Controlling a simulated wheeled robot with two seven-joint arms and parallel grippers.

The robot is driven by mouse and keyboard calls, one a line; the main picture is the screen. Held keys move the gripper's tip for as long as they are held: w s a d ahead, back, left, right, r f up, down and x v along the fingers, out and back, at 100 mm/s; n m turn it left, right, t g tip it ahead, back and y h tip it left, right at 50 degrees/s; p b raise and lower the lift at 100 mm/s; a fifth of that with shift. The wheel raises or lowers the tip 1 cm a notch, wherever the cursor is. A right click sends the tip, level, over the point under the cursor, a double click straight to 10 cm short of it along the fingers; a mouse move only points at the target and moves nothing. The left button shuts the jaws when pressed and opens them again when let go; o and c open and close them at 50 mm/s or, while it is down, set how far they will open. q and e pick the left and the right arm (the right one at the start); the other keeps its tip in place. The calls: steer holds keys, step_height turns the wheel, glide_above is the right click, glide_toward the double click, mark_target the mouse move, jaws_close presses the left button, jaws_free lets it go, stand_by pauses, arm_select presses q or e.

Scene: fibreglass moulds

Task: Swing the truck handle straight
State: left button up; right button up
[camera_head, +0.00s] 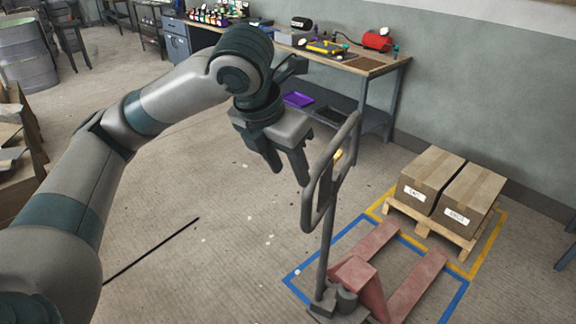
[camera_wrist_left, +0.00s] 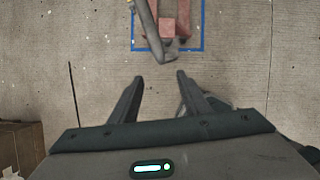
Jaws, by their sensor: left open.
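The red pallet truck (camera_head: 362,283) stands on the floor with its forks toward the back right. Its grey handle (camera_head: 325,238) rises from the base and ends in a tall loop with a small yellow part. My left gripper (camera_head: 290,177) is open and empty, fingers pointing down, close to the left of the loop in the head view. It appears apart from the handle. In the left wrist view my open fingers (camera_wrist_left: 160,78) have bare floor between them, and the handle (camera_wrist_left: 149,32) slants beyond them beside the red truck body (camera_wrist_left: 168,25). My right gripper is out of view.
Two cardboard boxes (camera_head: 431,178) sit on a wooden pallet (camera_head: 433,229) inside yellow floor lines. Blue lines (camera_head: 455,303) frame the truck. A workbench (camera_head: 370,63) with tools stands along the wall. Open floor (camera_head: 215,260) lies left of the truck.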

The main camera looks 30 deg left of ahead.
mark_target(306, 209)
arm_select(q)
steer(key=p+x, duration=0.2)
steer(key=x, duration=1.5)
steer(key=shift+w+f+p, duration=0.1)
steer(key=shift+f+p, duration=0.1)
steer(key=shift+p, duration=0.1)
steer(key=shift+c, duration=0.4)
jaws_close()
stand_by(0.9)
